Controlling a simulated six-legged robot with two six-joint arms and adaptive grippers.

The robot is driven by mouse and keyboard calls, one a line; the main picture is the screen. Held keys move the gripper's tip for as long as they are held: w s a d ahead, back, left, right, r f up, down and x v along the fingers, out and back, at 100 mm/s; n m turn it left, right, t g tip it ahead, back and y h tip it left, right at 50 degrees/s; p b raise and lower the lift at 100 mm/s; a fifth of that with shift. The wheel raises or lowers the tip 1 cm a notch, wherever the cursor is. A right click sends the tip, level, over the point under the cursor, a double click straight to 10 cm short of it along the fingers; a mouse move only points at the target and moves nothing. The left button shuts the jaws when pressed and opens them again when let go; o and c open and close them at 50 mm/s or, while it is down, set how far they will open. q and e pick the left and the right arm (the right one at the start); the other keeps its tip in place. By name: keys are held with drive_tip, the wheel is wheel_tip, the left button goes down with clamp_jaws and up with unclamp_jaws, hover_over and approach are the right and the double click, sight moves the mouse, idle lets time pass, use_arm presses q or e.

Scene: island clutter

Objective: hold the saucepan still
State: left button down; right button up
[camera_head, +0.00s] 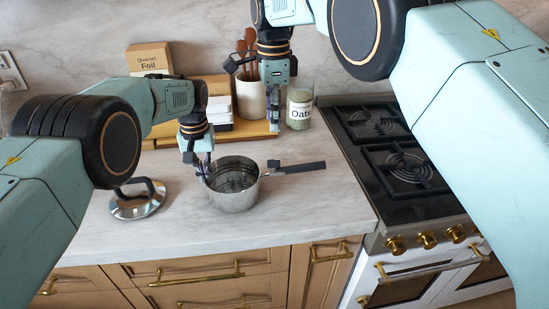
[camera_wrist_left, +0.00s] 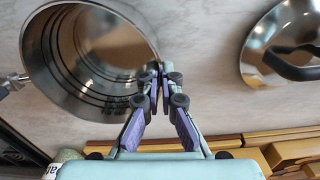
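The steel saucepan (camera_head: 236,197) stands upright on the marble counter, its dark handle (camera_head: 300,168) pointing right. In the left wrist view the saucepan (camera_wrist_left: 52,68) shows its open mouth and the inside looks empty. My left gripper (camera_head: 203,177) is at the left side of the pan's rim. In the left wrist view the left gripper's fingertips (camera_wrist_left: 160,80) are close together with the pan's wall between them. My right gripper (camera_head: 272,125) hangs behind and right of the pan, in front of the utensil crock; its finger gap is not clear.
A steel lid (camera_head: 137,207) lies left of the pan. Behind are a wooden tray (camera_head: 222,137) with white boxes, a utensil crock (camera_head: 251,98), an oats jar (camera_head: 300,108) and a foil box (camera_head: 150,58). The stove (camera_head: 395,160) is right. Counter in front of the pan is clear.

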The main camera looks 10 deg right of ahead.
use_arm(q)
drive_tip(key=shift+f, duration=0.1)
idle(0.3)
drive_tip(key=c, duration=1.4)
unclamp_jaws()
drive_tip(key=shift+c, duration=0.2)
wheel_tip(320, 180, up, 12)
